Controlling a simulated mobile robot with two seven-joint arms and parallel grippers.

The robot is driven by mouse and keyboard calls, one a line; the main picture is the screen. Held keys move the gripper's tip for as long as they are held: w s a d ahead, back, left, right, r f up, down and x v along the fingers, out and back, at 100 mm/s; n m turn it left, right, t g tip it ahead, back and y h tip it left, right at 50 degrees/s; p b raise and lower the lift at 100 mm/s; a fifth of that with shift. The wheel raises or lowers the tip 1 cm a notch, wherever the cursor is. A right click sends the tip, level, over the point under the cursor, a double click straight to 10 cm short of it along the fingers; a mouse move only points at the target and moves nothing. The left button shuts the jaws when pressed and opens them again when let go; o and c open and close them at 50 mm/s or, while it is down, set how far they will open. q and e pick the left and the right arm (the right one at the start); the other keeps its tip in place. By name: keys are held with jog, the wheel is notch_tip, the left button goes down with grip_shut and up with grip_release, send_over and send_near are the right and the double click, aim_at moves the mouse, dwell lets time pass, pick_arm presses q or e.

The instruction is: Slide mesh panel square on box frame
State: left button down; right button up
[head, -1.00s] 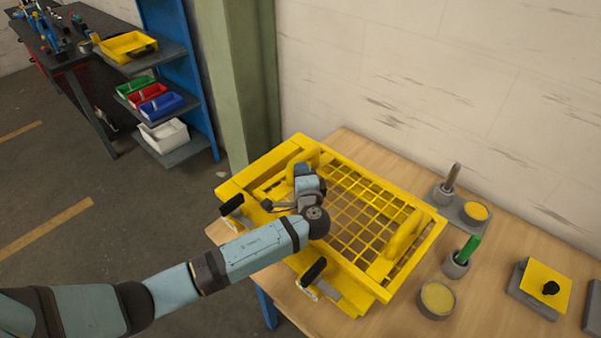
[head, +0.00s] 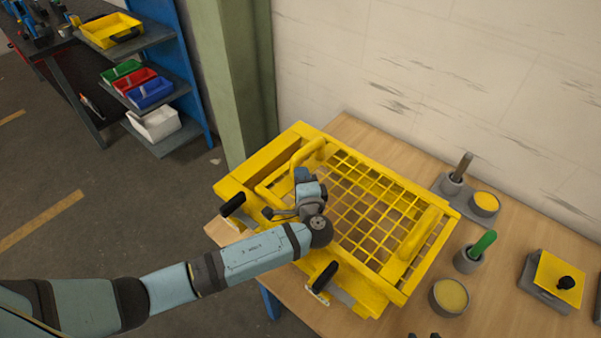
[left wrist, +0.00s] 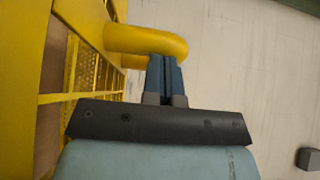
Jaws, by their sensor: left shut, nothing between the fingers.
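The yellow mesh panel (head: 372,205) lies on the yellow box frame (head: 232,188) on the wooden bench. It has a grid and two raised yellow handles, the left handle (head: 310,152) and the right handle (head: 418,235). My left gripper (head: 303,174) is over the panel's left part, beside the left handle. In the left wrist view my left gripper (left wrist: 165,62) has its fingers together and empty, close to the rounded yellow handle (left wrist: 145,41); whether they touch it I cannot tell. My arm hides part of the frame's near side.
Two black-handled clamps (head: 232,204) and (head: 324,276) sit along the frame's near side. Right of the frame stand a holder with a yellow cup (head: 486,203), a green-handled tool (head: 482,244), a yellow-filled bowl (head: 449,297) and a yellow plate with a black knob (head: 560,278).

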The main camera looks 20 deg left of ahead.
aim_at(289, 182)
jog(key=shift+s+f, duration=0.15)
pick_arm(q)
jog(key=shift+a, duration=0.3)
pick_arm(e)
jog(key=shift+f, duration=0.15)
pick_arm(q)
jog(key=a, duration=0.1)
jog(key=w+a, duration=0.1)
jog(key=a, duration=0.1)
jog(key=shift+b, duration=0.4)
pick_arm(e)
jog(key=shift+f, duration=0.3)
pick_arm(q)
jog(key=shift+a, duration=0.15)
pick_arm(e)
jog(key=shift+a+r, duration=0.1)
jog(key=shift+a, duration=0.05)
pick_arm(q)
jog(key=shift+w, duration=0.1)
